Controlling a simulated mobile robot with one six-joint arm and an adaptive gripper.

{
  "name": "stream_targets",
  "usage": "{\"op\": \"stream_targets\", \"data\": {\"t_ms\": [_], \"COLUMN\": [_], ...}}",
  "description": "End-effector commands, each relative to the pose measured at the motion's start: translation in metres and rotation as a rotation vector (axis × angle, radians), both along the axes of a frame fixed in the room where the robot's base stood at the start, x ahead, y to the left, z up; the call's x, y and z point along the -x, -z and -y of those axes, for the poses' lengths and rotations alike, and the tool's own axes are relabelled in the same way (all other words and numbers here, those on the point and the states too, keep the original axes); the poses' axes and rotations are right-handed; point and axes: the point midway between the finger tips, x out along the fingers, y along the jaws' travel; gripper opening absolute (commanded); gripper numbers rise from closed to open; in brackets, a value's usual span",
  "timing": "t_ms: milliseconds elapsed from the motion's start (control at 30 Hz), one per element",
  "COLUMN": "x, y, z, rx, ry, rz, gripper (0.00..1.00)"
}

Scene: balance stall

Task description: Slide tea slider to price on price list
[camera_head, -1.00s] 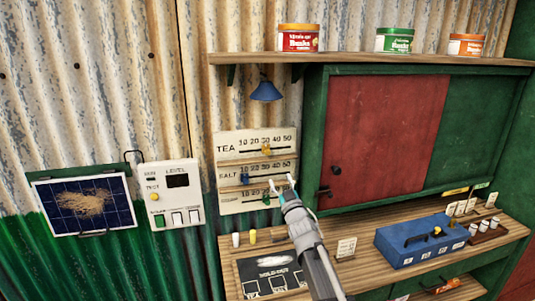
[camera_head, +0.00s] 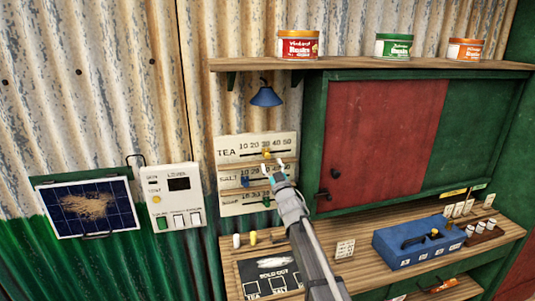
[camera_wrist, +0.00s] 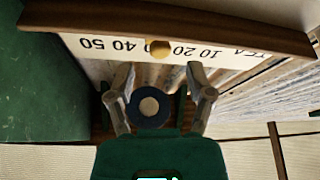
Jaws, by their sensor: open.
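The price board (camera_head: 228,141) hangs on the wall, with TEA on top, SALT below, and a third row partly hidden. The yellow tea slider (camera_head: 266,153) sits under the 30 mark on the 10-to-50 scale. In the upside-down wrist view the yellow knob (camera_wrist: 160,48) sits between 20 and 40. My gripper (camera_head: 279,166) is open and empty, just below and right of the knob in the head view. In the wrist view its fingertips (camera_wrist: 160,75) are spread to either side of the knob, apart from it. A small card (camera_head: 345,248) stands on the counter, its writing unreadable.
The blue salt slider (camera_head: 245,181) and a green slider (camera_head: 266,202) are below. A red cabinet door (camera_head: 375,135) stands right of the board.

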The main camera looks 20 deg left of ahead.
Motion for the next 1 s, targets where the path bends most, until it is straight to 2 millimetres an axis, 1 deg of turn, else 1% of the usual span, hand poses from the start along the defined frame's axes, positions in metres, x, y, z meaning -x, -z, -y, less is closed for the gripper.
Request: {"op": "stream_targets", "data": {"t_ms": [33,100,300,467,767,800,833,967,1000], "x": [-0.009,-0.015,-0.029,-0.033,-0.033,-0.033,-0.033,-0.033,-0.033], "y": [-0.006,-0.009,-0.016,-0.017,-0.017,-0.017,-0.017,-0.017,-0.017], "z": [-0.007,-0.012,-0.023,-0.027,-0.027,-0.027,-0.027,-0.027,-0.027], "rx": [-0.001,-0.001,0.000,0.000,0.000,0.000,0.000,0.000,0.000], "ry": [0.000,0.000,0.000,0.000,0.000,0.000,0.000,0.000,0.000], "rz": [-0.001,-0.001,0.000,0.000,0.000,0.000,0.000,0.000,0.000], "gripper": [0.68,0.68,0.68,0.68,0.68,0.66,0.60,0.36,0.29]}}
